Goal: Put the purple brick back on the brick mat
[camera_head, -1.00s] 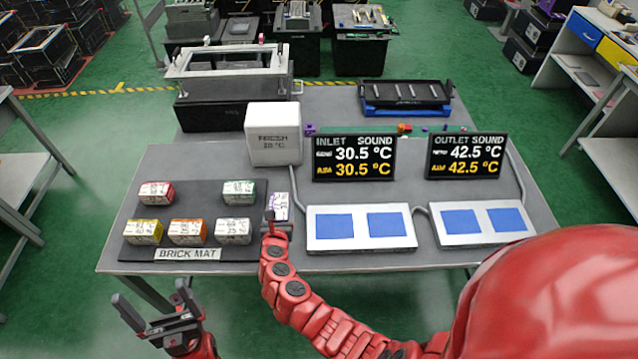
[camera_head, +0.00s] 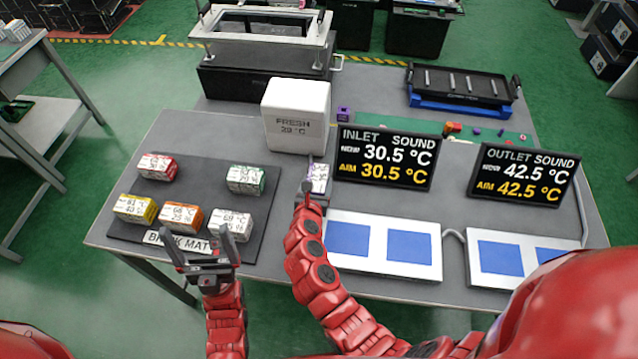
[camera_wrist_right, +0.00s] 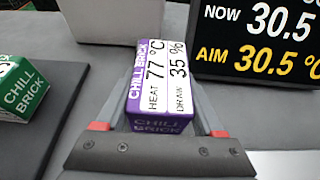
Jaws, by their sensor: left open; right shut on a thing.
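The purple brick (camera_head: 318,176) has a white label reading Chill Brick, 77 °C and 35 %, clear in the right wrist view (camera_wrist_right: 157,82). My right gripper (camera_head: 308,190) is shut on it; the fingers show on both sides in the right wrist view (camera_wrist_right: 157,115). The brick is just right of the dark brick mat (camera_head: 205,184), off it; its height over the table is unclear. The mat carries red, green, yellow, orange and white-grey bricks, with a free place at its upper middle. My left gripper (camera_head: 198,238) is open and empty at the mat's front edge.
A white "FRESH" block (camera_head: 297,115) stands behind the purple brick. An inlet display (camera_head: 387,158) and an outlet display (camera_head: 523,180) stand to the right. White panels with blue squares (camera_head: 383,247) lie in front of them. The green brick (camera_head: 246,179) is nearest on the left.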

